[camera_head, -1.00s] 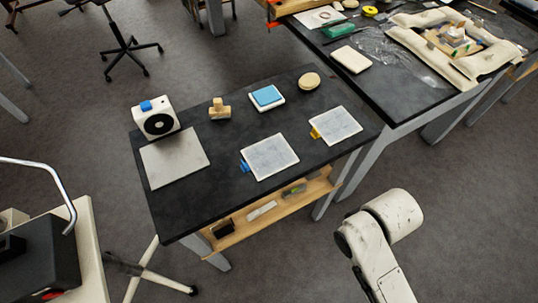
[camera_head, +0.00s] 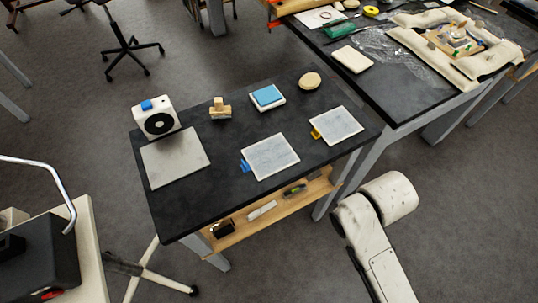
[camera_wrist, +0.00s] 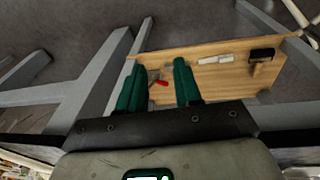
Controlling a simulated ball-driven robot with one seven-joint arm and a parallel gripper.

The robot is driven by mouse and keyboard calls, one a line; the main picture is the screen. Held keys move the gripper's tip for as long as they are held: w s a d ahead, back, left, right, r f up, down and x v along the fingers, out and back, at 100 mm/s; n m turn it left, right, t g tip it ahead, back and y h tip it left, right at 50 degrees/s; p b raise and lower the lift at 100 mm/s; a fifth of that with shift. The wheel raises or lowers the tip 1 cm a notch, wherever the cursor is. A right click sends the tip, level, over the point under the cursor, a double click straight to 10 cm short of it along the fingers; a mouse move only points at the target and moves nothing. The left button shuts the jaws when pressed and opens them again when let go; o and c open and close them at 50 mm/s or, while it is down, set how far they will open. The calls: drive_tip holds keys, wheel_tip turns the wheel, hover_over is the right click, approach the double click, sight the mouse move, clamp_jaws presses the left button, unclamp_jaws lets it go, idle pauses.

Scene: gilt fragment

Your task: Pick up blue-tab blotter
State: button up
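The blue-tab blotter (camera_head: 271,157) is a pale square pad with a blue tab on its left edge. It lies flat on the black table, front centre, in the head view. A similar blotter with a yellow tab (camera_head: 337,126) lies to its right. My gripper (camera_wrist: 160,78) shows in the wrist view with two green fingers apart and nothing between them. It points toward the wooden shelf under a table, and the blue-tab blotter is not in that view. In the head view only my white arm shows, at lower right of the table; the gripper is not visible there.
The black table (camera_head: 178,215) also bears a grey plate (camera_head: 174,158), a white fan-like device (camera_head: 155,118), a wooden stamp (camera_head: 220,110), a blue pad (camera_head: 267,96) and a round disc (camera_head: 310,80). The lower shelf (camera_wrist: 220,70) holds small tools. A second table (camera_head: 375,85) stands at upper right.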

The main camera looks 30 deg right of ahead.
drive_tip(key=w+d+r+h, duration=0.1)
drive_tip(key=w+r, duration=0.2)
drive_tip(key=w, duration=0.2)
drive_tip(key=w+d+r+t+h, duration=0.1)
drive_tip(key=w+d+r, duration=0.1)
drive_tip(key=w, duration=0.3)
drive_tip(key=w+d+r+b, duration=0.1)
drive_tip(key=w+r, duration=0.2)
drive_tip(key=w, duration=0.2)
drive_tip(key=shift+w+d+r+m+h, duration=0.3)
drive_tip(key=shift+w+r+h, duration=0.05)
drive_tip(key=shift+w+h, duration=0.05)
drive_tip(key=w+r, duration=0.1)
drive_tip(key=w+a+r, duration=0.2)
drive_tip(key=w, duration=0.1)
drive_tip(key=shift+b, duration=0.3)
drive_tip(key=w+a+r+y, duration=0.1)
drive_tip(key=w+a+r, duration=0.25)
drive_tip(key=a, duration=0.35)
drive_tip(key=n+g+y+b, duration=0.1)
drive_tip(key=g+y+b, duration=0.1)
drive_tip(key=y, duration=0.1)
approach(244, 163)
wheel_tip(244, 163, down, 4)
drive_tip(key=shift+r+b, duration=0.15)
drive_tip(key=shift+b, duration=0.3)
drive_tip(key=shift+w+f, duration=0.2)
drive_tip(key=shift+f, duration=2.55)
clamp_jaws()
